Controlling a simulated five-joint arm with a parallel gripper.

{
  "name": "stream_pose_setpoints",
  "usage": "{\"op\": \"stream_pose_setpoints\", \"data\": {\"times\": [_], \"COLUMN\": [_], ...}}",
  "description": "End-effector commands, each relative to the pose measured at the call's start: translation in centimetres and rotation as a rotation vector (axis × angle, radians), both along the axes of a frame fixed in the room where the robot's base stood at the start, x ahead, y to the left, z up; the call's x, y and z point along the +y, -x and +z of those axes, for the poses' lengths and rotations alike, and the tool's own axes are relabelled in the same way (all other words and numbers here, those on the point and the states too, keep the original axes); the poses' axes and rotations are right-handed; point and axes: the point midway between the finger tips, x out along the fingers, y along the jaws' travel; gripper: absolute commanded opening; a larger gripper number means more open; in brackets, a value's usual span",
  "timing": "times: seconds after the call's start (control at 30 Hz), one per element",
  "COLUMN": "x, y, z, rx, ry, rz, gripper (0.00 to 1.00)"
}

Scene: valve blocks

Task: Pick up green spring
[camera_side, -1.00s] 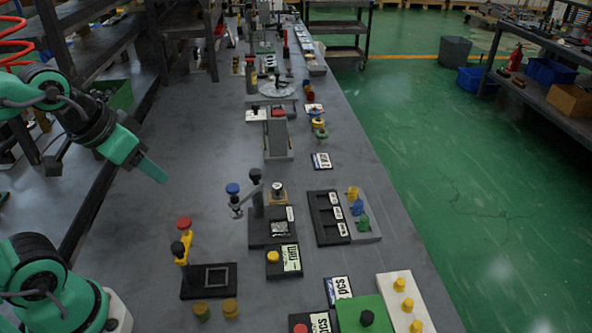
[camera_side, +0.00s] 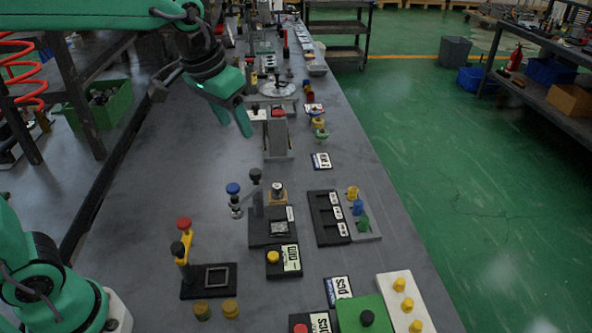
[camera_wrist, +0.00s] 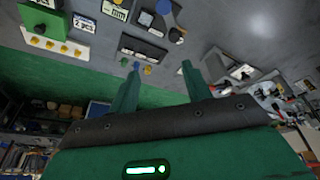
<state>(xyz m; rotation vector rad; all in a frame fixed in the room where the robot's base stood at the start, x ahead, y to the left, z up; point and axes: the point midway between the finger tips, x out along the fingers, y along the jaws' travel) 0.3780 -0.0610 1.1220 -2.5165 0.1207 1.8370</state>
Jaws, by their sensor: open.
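Two small green pieces show in the side view, and I cannot tell for sure which is the spring. One green piece (camera_side: 363,223) stands on a grey plate (camera_side: 372,235) at the right, in a row with a blue piece (camera_side: 357,207) and a yellow piece (camera_side: 352,192). The other green piece (camera_side: 321,134) is farther back by the table's right edge, just in front of a yellow one (camera_side: 318,122). My gripper (camera_side: 234,121) is open and empty, raised above the table, left of both.
A black tray (camera_side: 318,235) with three slots lies beside the grey plate. A black fixture (camera_side: 260,232) with upright posts stands left of it. A grey sloped block (camera_side: 279,140) is just right of my gripper. The table's left middle is clear.

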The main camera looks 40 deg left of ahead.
Motion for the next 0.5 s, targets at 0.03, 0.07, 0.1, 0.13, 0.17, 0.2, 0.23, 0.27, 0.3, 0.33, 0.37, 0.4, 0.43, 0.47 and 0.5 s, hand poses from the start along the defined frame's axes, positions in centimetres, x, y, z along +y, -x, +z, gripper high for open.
{"op": "stream_pose_setpoints", "data": {"times": [0.03,0.07,0.1,0.13,0.17,0.2,0.23,0.27,0.3,0.33,0.37,0.4,0.43,0.47,0.5], "x": [-0.7,-1.0,-1.4,-1.8,-2.2,-2.7,-3.1,-3.4,-4.0,-4.4,-4.8,-5.3,-5.7,-6.2,-6.8], "y": [-1.1,-1.7,-2.5,-3.1,-3.6,-4.4,-5.0,-5.5,-6.3,-6.8,-7.4,-8.1,-8.6,-9.1,-9.8], "z": [-0.3,-0.4,-0.5,-0.7,-0.8,-1.0,-1.2,-1.5,-1.8,-2.0,-2.2,-2.6,-3.0,-3.3,-3.7], "rx": [0.015,0.022,0.031,0.038,0.044,0.052,0.06,0.067,0.076,0.081,0.088,0.098,0.106,0.111,0.119], "ry": [-0.001,-0.001,-0.002,-0.002,-0.002,-0.002,-0.004,-0.004,-0.005,-0.006,-0.006,-0.008,-0.009,-0.01,-0.011], "rz": [-0.007,-0.009,-0.013,-0.015,-0.019,-0.022,-0.025,-0.028,-0.032,-0.035,-0.037,-0.04,-0.042,-0.046,-0.05], "gripper": [0.49,0.49,0.49,0.49,0.49,0.49,0.49,0.49,0.49,0.49,0.49,0.49,0.49,0.49,0.49]}}
